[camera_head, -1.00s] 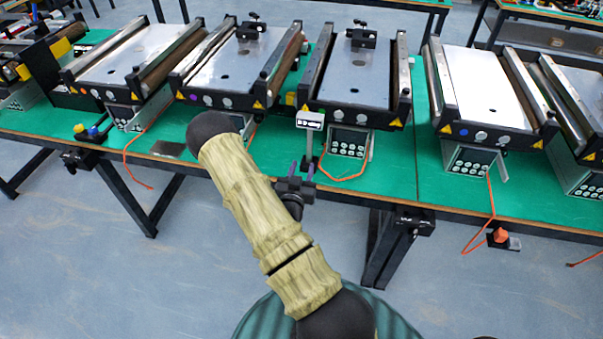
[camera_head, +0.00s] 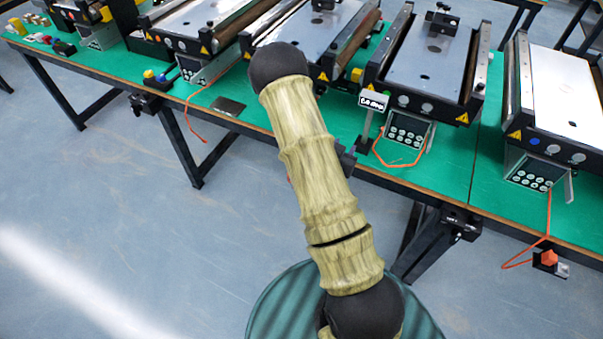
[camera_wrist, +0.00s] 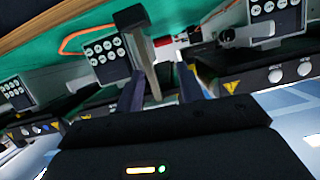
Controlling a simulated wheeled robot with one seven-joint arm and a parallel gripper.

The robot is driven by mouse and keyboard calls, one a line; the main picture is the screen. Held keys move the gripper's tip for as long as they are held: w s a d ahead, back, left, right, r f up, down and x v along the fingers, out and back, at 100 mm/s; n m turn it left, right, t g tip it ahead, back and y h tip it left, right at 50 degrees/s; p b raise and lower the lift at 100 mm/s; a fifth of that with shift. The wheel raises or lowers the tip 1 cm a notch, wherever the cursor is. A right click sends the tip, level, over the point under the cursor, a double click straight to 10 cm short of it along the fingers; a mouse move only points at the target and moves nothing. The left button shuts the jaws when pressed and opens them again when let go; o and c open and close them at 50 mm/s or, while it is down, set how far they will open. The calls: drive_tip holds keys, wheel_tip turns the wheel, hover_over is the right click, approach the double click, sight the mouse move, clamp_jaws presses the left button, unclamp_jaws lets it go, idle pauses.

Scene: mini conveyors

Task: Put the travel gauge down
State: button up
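The travel gauge (camera_head: 374,101), a small white display on a grey post, stands upright near the front edge of the green table, beside a conveyor's keypad. In the wrist view its grey post (camera_wrist: 146,58) and dark foot appear in the gap between the fingers, the picture being upside down. My gripper (camera_wrist: 160,78) is open. Its two dark blue fingers stand apart, with space beside the post, and do not look closed on it. In the head view my gripper is mostly hidden behind my arm, just in front of the gauge's foot.
Several mini conveyors (camera_head: 428,60) line the green table (camera_head: 330,112). Keypads (camera_head: 405,130) and orange cables (camera_head: 400,162) sit by the gauge. A dark flat plate (camera_head: 228,106) lies to the left, with bare green around it. The table's front edge is close to my gripper.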

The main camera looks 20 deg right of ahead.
drive_tip(key=s+a+r+n+g+y, duration=0.1)
drive_tip(key=a+r+n+y, duration=0.2)
drive_tip(key=a, duration=0.4)
drive_tip(key=s+a+r+n+g+y, duration=0.1)
drive_tip(key=a+r+g+y, duration=0.15)
drive_tip(key=a+y, duration=0.4)
drive_tip(key=s+a+r+n+g, duration=0.1)
drive_tip(key=s+a+r+n, duration=0.2)
drive_tip(key=s, duration=0.3)
drive_tip(key=s+a+r+n+g+y, duration=0.1)
drive_tip(key=s+a+r+n+g, duration=0.1)
drive_tip(key=s+a+r, duration=0.3)
drive_tip(key=shift+s+a+r+n, duration=0.15)
drive_tip(key=shift+s+r+n, duration=0.1)
drive_tip(key=shift+s+n, duration=0.55)
drive_tip(key=shift+r, duration=0.15)
drive_tip(key=shift+r+p, duration=0.15)
drive_tip(key=shift+p, duration=0.15)
